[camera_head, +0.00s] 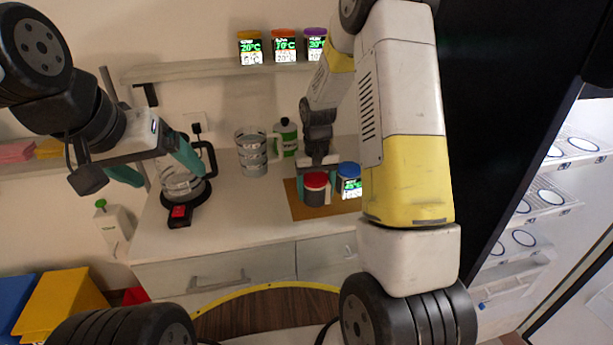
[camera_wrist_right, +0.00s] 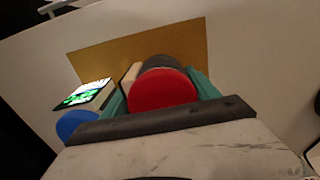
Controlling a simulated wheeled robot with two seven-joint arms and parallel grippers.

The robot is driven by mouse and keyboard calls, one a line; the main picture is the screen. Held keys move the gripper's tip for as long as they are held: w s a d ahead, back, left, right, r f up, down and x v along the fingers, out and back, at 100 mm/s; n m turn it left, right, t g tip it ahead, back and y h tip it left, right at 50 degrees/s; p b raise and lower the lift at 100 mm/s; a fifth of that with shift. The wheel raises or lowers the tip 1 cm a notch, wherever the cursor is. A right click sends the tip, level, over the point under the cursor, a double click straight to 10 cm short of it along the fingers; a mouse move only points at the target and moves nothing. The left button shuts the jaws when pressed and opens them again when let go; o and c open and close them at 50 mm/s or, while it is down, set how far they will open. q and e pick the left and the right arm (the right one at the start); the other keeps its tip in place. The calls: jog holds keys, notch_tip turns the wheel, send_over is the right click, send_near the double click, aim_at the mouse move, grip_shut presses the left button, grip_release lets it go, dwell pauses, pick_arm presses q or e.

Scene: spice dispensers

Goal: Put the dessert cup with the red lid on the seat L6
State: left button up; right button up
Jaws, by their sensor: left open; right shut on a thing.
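The dessert cup with the red lid (camera_head: 315,180) is over the brown mat on the counter, upright or nearly so. My right gripper (camera_head: 318,172) is shut around it, with teal fingers on both sides. In the right wrist view the red lid (camera_wrist_right: 162,91) faces the camera between the fingers (camera_wrist_right: 158,96); the cup body is mostly hidden. Whether the cup touches the mat I cannot tell. My left gripper (camera_head: 155,166) is open and empty near the coffee pot. Seats with white rings (camera_head: 551,196) line shelves at the right; their labels are too small to read, so L6 cannot be told.
A blue-lidded cup with a display (camera_head: 350,187) stands right beside the red one on the mat (camera_head: 305,209). A glass jar (camera_head: 250,152), a green container (camera_head: 286,138) and a coffee pot (camera_head: 180,180) stand left. Three lidded cups (camera_head: 285,47) sit on the wall shelf. A dark panel (camera_head: 490,110) borders the seat shelves.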

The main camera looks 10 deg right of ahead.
jog(key=shift+f, duration=0.15)
jog(key=o, duration=1.6)
jog(key=shift+o, duration=0.2)
